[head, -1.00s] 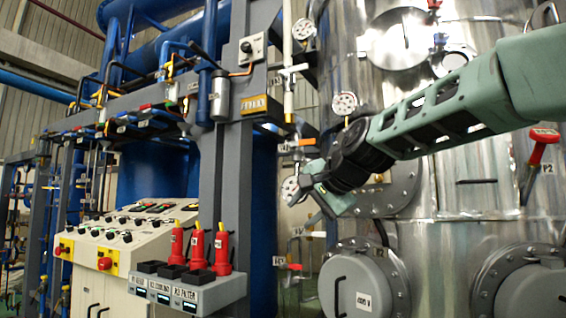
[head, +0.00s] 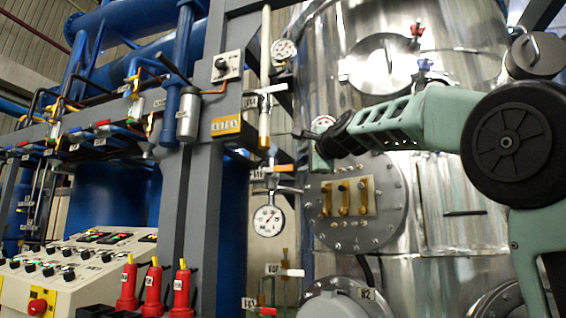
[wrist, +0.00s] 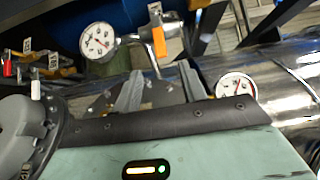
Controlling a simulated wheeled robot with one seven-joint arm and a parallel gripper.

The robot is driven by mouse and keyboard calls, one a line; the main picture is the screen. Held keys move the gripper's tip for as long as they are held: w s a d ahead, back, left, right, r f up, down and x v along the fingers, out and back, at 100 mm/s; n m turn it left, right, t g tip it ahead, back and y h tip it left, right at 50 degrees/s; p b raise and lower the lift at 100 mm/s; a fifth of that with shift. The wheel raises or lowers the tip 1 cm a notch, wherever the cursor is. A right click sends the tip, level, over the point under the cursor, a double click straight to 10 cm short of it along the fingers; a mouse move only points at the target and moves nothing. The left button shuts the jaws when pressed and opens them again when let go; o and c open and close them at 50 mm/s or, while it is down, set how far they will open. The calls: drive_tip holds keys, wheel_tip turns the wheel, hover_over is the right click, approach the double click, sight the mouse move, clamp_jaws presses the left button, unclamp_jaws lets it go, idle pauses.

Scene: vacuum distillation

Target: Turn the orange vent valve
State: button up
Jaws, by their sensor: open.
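The orange vent valve shows as a small orange lever handle (head: 280,168) on the thin pipework between the grey post and the steel vessel, above a round gauge. In the wrist view the orange handle (wrist: 159,42) hangs down from a metal fitting, beyond the fingertips. My gripper (head: 318,150) is a little right of the handle in the head view, seen mostly from behind and side. In the wrist view its two grey fingers (wrist: 160,86) stand apart with nothing between them. The handle is clear of the fingers.
A white gauge (head: 268,220) is just below the handle. A second gauge (wrist: 236,87) is close right of the fingers. The steel vessel (head: 440,190) stands behind my arm. A grey post (head: 200,190) is to the left. Red bottle-like tools (head: 152,290) stand lower left.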

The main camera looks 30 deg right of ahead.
drive_tip(key=p, duration=0.6)
approach(285, 168)
drive_tip(key=w, duration=0.2)
drive_tip(key=w+p, duration=0.4)
drive_tip(key=p, duration=0.1)
drive_tip(key=w+d+p, duration=0.1)
drive_tip(key=w+p, duration=0.1)
drive_tip(key=w, duration=0.1)
drive_tip(key=shift+r, duration=0.15)
drive_tip(key=shift+w+d+f+p, duration=0.1)
drive_tip(key=shift+w+p, duration=0.25)
drive_tip(key=shift+w, duration=0.1)
drive_tip(key=shift+w+d+f+p, duration=0.1)
drive_tip(key=shift+w+f+p, duration=0.05)
drive_tip(key=shift+w+p, duration=0.2)
clamp_jaws()
